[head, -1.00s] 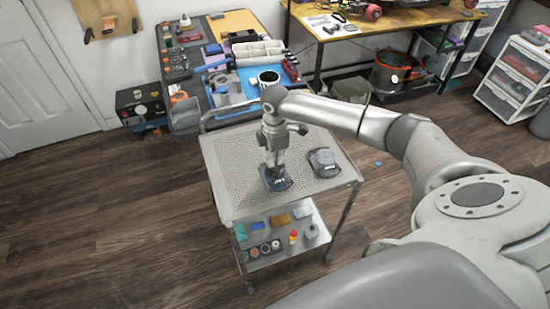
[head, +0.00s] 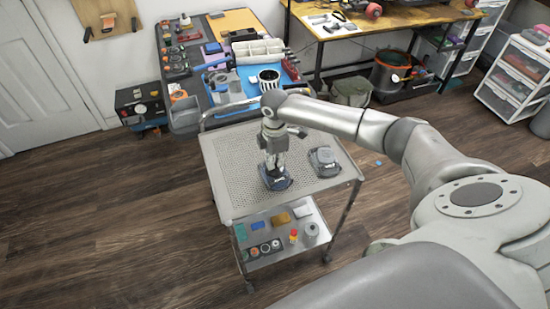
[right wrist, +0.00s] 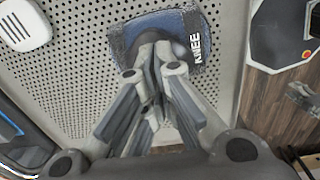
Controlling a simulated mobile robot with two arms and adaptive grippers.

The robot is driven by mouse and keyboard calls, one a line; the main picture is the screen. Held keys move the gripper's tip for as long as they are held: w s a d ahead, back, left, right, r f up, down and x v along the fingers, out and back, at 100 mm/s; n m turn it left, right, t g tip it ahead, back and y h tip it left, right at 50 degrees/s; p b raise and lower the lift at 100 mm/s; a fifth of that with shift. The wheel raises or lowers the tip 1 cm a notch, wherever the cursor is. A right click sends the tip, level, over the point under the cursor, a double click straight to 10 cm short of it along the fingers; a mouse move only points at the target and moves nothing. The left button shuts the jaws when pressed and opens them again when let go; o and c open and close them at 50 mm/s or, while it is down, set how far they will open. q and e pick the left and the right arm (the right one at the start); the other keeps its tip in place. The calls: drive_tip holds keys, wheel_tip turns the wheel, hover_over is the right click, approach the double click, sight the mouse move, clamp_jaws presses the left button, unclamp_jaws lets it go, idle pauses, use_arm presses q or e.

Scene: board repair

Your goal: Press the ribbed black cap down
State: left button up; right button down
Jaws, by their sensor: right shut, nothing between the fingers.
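My right gripper (head: 273,171) points down over the perforated top of a metal cart (head: 232,190). Its fingers are shut with nothing between them. The fingertips, also in the right wrist view (right wrist: 158,45), are at a dark blue and black piece with white lettering (right wrist: 195,22). That piece lies on the cart top, at the gripper's lower end in the head view (head: 277,183). Whether the tips touch it, I cannot tell. No ribs are clear on it. A black-and-white ribbed cylinder (head: 269,77) stands on the back workbench, far from the gripper. My left gripper is not in view.
A grey and black piece (head: 323,161) lies on the cart top to the right of the gripper. The lower shelf (head: 285,245) holds several small parts. The workbench behind (head: 220,105) is crowded with tools and trays. The floor left of the cart is clear.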

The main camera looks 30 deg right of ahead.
drive_tip(key=shift+s+f, duration=0.1)
drive_tip(key=shift+f, duration=0.35)
idle(0.7)
wheel_tip(320, 180, up, 2)
drive_tip(key=p, duration=0.2)
drive_tip(key=shift+r+p, duration=0.1)
drive_tip(key=shift+p, duration=0.25)
wheel_tip(320, 180, up, 6)
drive_tip(key=p, duration=0.6)
